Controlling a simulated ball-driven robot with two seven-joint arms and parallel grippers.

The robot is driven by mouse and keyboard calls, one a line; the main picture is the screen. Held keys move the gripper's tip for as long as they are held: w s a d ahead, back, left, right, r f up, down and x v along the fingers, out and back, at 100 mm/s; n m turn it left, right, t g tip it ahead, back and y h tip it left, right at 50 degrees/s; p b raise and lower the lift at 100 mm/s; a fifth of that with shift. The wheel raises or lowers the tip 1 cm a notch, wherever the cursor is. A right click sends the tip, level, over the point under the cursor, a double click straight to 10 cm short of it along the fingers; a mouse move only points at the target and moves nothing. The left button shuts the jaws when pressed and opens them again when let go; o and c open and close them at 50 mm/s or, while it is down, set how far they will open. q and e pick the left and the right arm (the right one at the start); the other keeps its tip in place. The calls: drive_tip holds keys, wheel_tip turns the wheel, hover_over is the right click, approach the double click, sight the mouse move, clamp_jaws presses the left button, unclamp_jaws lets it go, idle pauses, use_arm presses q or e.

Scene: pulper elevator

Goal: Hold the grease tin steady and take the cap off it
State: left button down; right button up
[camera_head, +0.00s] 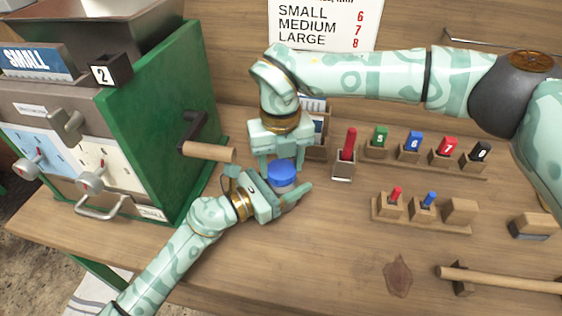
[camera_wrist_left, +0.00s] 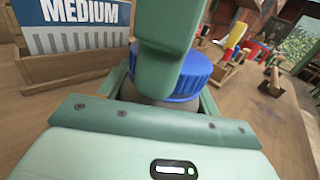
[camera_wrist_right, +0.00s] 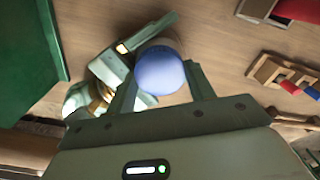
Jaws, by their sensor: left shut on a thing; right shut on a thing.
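The grease tin (camera_head: 284,188) stands on the bench, its pale body mostly hidden by my fingers. Its ribbed blue cap (camera_head: 281,172) sits on top; it also shows in the left wrist view (camera_wrist_left: 196,76) and from above in the right wrist view (camera_wrist_right: 160,72). My left gripper (camera_head: 276,191) comes in low from the left and is shut around the tin's body. My right gripper (camera_head: 280,165) reaches down from above and is shut on the cap, one finger on each side. One right finger covers part of the cap in the left wrist view.
The green pulper (camera_head: 165,120) with its wooden-handled crank (camera_head: 210,152) stands close at left. A red-handled tool in a holder (camera_head: 346,150), a rack of numbered pegs (camera_head: 428,150) and a smaller rack (camera_head: 424,210) lie to the right.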

use_arm(q)
drive_tip(key=shift+f, duration=0.1)
use_arm(e)
drive_tip(key=n, duration=0.6)
drive_tip(key=shift+n, duration=0.3)
drive_tip(key=n, duration=1.2)
drive_tip(key=shift+r+n, duration=0.1)
drive_tip(key=shift+n, duration=0.3)
drive_tip(key=n, duration=0.6)
drive_tip(key=shift+n, duration=0.4)
drive_tip(key=shift+r, duration=0.2)
drive_tip(key=shift+r, duration=0.9)
